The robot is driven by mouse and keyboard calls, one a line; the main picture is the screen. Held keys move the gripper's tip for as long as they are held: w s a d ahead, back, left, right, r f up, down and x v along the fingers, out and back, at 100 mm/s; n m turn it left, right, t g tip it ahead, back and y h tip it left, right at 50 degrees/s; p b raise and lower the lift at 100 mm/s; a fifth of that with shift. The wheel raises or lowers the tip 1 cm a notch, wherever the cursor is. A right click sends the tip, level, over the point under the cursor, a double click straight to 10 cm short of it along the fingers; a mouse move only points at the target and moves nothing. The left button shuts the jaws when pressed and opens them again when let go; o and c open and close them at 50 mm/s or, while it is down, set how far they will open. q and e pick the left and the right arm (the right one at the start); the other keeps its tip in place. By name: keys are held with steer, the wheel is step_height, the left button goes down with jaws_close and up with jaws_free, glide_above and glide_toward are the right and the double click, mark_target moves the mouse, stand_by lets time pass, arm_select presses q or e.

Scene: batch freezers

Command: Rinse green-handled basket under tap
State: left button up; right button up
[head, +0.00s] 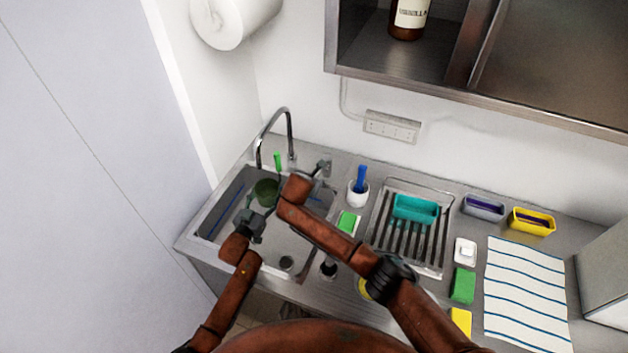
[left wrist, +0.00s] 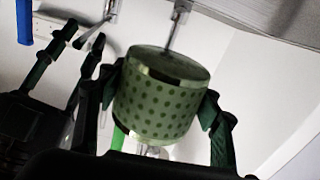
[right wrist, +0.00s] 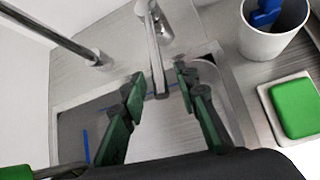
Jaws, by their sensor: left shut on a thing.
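The green-handled basket (head: 265,192) is a small perforated cylinder over the sink basin, its bright green handle (head: 278,161) sticking up behind it. My left gripper (head: 256,218) is shut on the basket, with a finger on each side of it in the left wrist view (left wrist: 160,100). The tap (head: 289,125) has a tall curved spout that comes down close to the basket. I cannot tell whether water runs. My right gripper (right wrist: 157,92) is open, its fingers on either side of the tap's metal lever (right wrist: 156,60), with gaps showing.
The steel sink (head: 208,218) surrounds the basket. To its right stand a white cup (head: 357,197) with a blue-handled tool, a green sponge (head: 348,221) and a drying rack (head: 440,255) with a teal basket (head: 415,208). A striped towel (head: 525,295) lies at the far right.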

steer(key=shift+w, duration=0.1)
steer(key=shift+c, duration=0.2)
jaws_close()
stand_by(0.5)
